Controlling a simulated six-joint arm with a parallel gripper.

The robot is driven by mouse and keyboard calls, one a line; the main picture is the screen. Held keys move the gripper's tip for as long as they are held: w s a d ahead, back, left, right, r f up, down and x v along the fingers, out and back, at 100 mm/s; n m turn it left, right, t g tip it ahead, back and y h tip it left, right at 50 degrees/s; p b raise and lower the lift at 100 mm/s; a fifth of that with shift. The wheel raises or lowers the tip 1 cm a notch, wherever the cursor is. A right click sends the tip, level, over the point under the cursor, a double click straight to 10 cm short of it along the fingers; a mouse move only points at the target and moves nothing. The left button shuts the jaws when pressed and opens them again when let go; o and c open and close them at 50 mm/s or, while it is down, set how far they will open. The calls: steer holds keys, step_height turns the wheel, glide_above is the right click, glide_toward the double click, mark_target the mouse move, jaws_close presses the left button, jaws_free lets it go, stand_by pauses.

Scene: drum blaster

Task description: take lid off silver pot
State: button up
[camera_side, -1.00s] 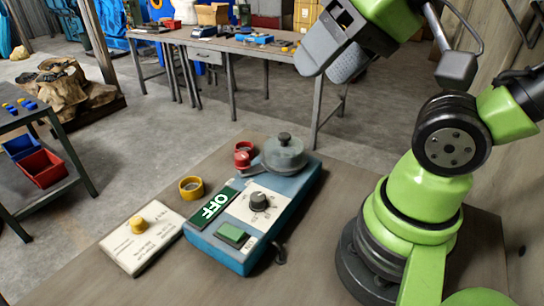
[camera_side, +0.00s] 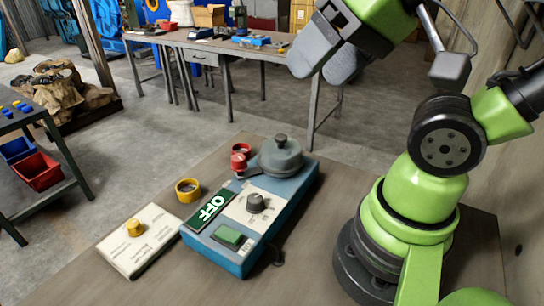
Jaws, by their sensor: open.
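The silver pot (camera_side: 281,165) is a grey round pot with a handle, standing on the far end of a blue machine. Its lid (camera_side: 281,150) sits on top, with a dark knob (camera_side: 281,138) in the middle. My gripper (camera_side: 318,70) is above and to the right of the pot in the picture, well apart from it. Its two grey fingers point down and to the left, with nothing seen between them.
The blue machine (camera_side: 225,258) carries a dial, a green button and an OFF sign (camera_side: 210,208). Beside it are a red object (camera_side: 240,157), a yellow ring (camera_side: 188,190) and a white panel (camera_side: 140,240) with a yellow knob. The front of the wooden table (camera_side: 120,290) is bare.

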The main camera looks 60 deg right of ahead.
steer(key=o, duration=0.5)
steer(key=shift+o, duration=0.2)
steer(key=m+g+h, duration=0.2)
steer(key=m+g, duration=0.1)
steer(key=g, duration=0.4)
glide_above(281, 136)
step_height(281, 136, down, 12)
steer(key=shift+w+a, duration=0.1)
steer(key=shift+w, duration=0.05)
step_height(281, 136, down, 4)
steer(key=shift+f, duration=0.2)
steer(key=shift+s+f, duration=0.2)
steer(key=shift+f, duration=2.7)
